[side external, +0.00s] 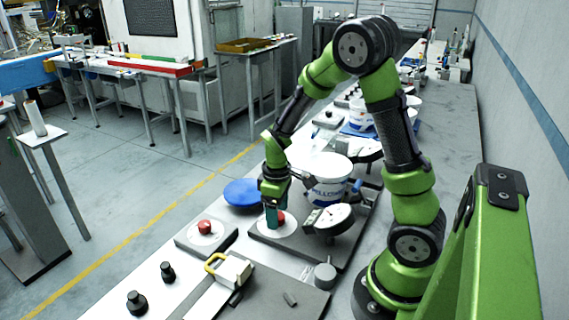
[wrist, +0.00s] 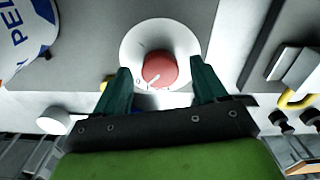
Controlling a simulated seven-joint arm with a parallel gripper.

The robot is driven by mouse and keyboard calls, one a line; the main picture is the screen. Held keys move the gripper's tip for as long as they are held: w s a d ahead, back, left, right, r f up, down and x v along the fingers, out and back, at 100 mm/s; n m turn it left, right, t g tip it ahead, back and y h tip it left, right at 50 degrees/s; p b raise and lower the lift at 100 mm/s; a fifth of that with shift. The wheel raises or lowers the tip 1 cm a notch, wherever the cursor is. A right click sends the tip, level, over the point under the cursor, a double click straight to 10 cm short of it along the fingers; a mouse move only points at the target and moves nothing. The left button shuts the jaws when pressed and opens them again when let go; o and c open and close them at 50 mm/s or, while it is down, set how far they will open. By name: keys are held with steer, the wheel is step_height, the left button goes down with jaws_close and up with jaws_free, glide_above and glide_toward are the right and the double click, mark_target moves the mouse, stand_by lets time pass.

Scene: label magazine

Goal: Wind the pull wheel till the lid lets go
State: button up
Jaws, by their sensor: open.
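A red round knob (wrist: 159,68) with a white pointer line sits on a white dial (wrist: 133,42) marked 0; I take it to be the pull wheel. It also shows in the side view (side external: 281,217), partly hidden by my gripper. My gripper (side external: 271,222) points down over this dial. In the wrist view my gripper (wrist: 163,78) is open, with one green finger on each side of the knob. I cannot tell whether either finger touches it. A white tub (side external: 328,190) with a pale round lid (side external: 327,166) stands behind; the lid appears seated on it.
A second red knob (side external: 204,227) stands on a plate to the left. A blue disc (side external: 242,193) lies behind. A white round gauge (side external: 328,218) stands close right of my gripper. A yellow handle (side external: 215,262) and black knobs (side external: 167,271) are in front.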

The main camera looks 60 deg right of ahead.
steer(key=shift+f, duration=0.3)
steer(key=c, duration=1.1)
steer(key=shift+o, duration=0.2)
steer(key=shift+m, duration=0.3)
steer(key=m, duration=0.5)
steer(key=shift+m, duration=0.3)
steer(key=m, duration=0.5)
steer(key=shift+r+m, duration=0.1)
steer(key=shift+m, duration=0.3)
